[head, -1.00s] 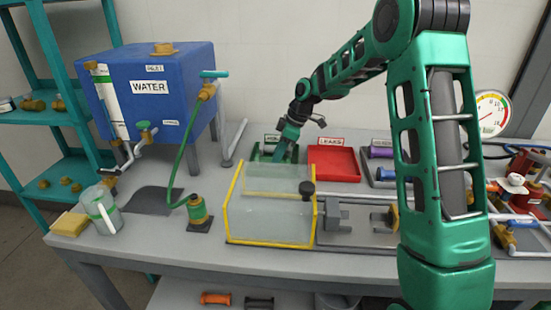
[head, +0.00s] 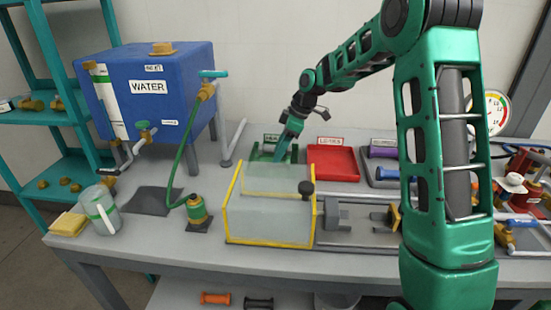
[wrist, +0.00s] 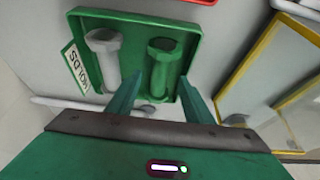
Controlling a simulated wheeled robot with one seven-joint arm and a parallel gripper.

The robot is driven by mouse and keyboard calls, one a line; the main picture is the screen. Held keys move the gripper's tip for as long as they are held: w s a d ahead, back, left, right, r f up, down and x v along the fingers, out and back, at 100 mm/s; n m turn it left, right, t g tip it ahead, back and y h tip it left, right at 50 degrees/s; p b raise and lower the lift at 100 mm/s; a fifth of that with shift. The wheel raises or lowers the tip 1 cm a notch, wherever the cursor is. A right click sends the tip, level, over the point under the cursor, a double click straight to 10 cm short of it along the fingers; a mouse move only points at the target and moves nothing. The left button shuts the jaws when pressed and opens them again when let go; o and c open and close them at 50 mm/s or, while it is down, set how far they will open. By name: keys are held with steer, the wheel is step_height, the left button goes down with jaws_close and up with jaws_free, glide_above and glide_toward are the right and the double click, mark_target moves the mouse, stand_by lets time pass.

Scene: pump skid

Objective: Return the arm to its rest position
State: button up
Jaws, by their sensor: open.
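My gripper (wrist: 158,100) is open, its two green fingers apart in the wrist view. It points down over the green tray (wrist: 185,18), whose label seems to read "HOLDS". In the tray lie a grey cylindrical part (wrist: 103,52) and a green cylindrical part (wrist: 162,65). Neither part shows as gripped; the green one shows between the fingertips in the picture, and I cannot tell the height gap. In the head view my gripper (head: 282,150) is above the green tray (head: 262,158), behind the clear box. My arm reaches in from the right.
The clear box with yellow edges (head: 232,200) stands in front of the tray. The red tray (head: 333,176) labelled "LEAKS" is to its right. A blue water tank (head: 180,70) stands at left, with a green hose (head: 178,165). A jug (head: 100,208) sits near the left edge.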

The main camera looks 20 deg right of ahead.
steer(key=v, duration=0.8)
steer(key=shift+d, duration=0.1)
steer(key=s+d+r+m+h, duration=0.15)
steer(key=s+d+m, duration=0.4)
steer(key=s, duration=0.55)
steer(key=s+d+m+h, duration=0.2)
steer(key=s+d+m, duration=0.35)
steer(key=s, duration=0.65)
steer(key=s+d+f+m, duration=0.1)
steer(key=s+m, duration=0.3)
steer(key=s, duration=0.6)
steer(key=s+d+f+m+g, duration=0.1)
steer(key=s+f+m, duration=0.2)
steer(key=s, duration=0.8)
steer(key=shift+s+f+m+g, duration=0.2)
steer(key=shift+s+m+g, duration=0.1)
steer(key=shift+m, duration=0.7)
steer(key=shift+d, duration=0.1)
steer(key=shift+w+f+h, duration=0.25)
steer(key=shift+w+f, duration=0.05)
steer(key=shift+w, duration=0.4)
